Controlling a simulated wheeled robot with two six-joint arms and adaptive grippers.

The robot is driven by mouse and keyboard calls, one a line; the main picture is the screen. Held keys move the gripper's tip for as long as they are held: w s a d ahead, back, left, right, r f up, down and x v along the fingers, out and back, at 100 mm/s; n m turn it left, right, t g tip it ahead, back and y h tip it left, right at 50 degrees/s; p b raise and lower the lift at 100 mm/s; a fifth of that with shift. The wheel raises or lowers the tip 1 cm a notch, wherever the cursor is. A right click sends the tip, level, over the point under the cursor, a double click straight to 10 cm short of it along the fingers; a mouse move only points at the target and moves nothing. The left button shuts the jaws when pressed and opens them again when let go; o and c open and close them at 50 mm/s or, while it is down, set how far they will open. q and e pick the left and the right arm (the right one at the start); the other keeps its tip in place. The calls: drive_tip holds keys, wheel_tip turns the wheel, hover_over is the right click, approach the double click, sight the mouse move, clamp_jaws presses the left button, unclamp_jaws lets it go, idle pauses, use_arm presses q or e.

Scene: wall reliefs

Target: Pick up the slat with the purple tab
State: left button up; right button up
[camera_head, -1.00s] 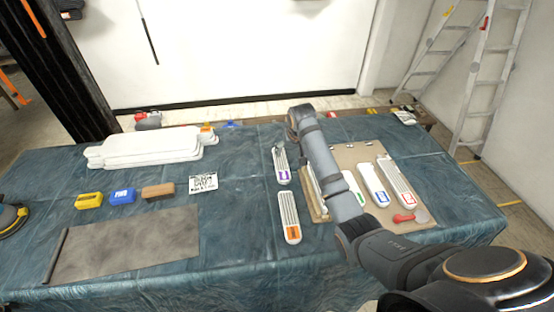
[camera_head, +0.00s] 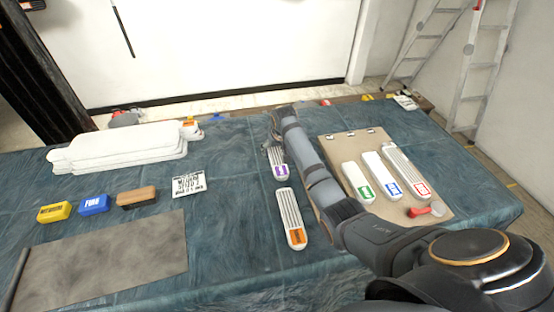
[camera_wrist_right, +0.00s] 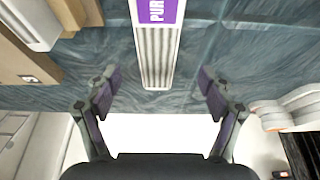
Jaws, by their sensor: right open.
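The slat with the purple tab (camera_head: 280,170) lies on the blue cloth, a narrow white ribbed strip with the tab at its near end. In the right wrist view, the slat (camera_wrist_right: 157,58) runs down from the top edge, and its purple tab (camera_wrist_right: 158,10) is cut off there. My right gripper (camera_wrist_right: 158,92) is open and empty, its fingers apart on either side of the slat's line. In the head view, my right arm covers part of the slat's right side and its far end is hard to make out. My left gripper is not in view.
A slat with an orange tab (camera_head: 290,220) lies just nearer. To the right, a brown board (camera_head: 340,145) bears slats with green (camera_head: 356,182), blue (camera_head: 381,175) and red (camera_head: 406,170) tabs. White stacked pieces (camera_head: 120,150) lie at left.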

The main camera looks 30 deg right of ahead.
sight(277, 158)
drive_tip(key=shift+w+f, duration=0.25)
drive_tip(key=shift+f, duration=0.15)
drive_tip(key=x, duration=0.4)
drive_tip(key=shift+s+d+f, duration=0.2)
drive_tip(key=shift+s+f, duration=0.05)
drive_tip(key=shift+f, duration=0.1)
drive_tip(key=shift+w+f, duration=0.15)
drive_tip(key=shift+f, duration=0.1)
drive_tip(key=shift+r, duration=0.1)
drive_tip(key=c, duration=1.3)
drive_tip(key=shift+c, duration=0.2)
wheel_tip(277, 158, up, 3)
drive_tip(key=shift+d+r+b, duration=0.1)
drive_tip(key=shift+b, duration=0.2)
drive_tip(key=s+a+r, duration=0.2)
drive_tip(key=r, duration=0.1)
drive_tip(key=s+a+r, duration=0.1)
drive_tip(key=r, duration=0.1)
drive_tip(key=shift+s+r, duration=0.1)
drive_tip(key=shift+s, duration=0.2)
drive_tip(key=s+a+r, duration=0.4)
drive_tip(key=s+a, duration=0.1)
drive_tip(key=s, duration=0.2)
drive_tip(key=shift+s+a+r, duration=0.25)
drive_tip(key=shift+s+r, duration=0.05)
drive_tip(key=shift+s, duration=0.1)
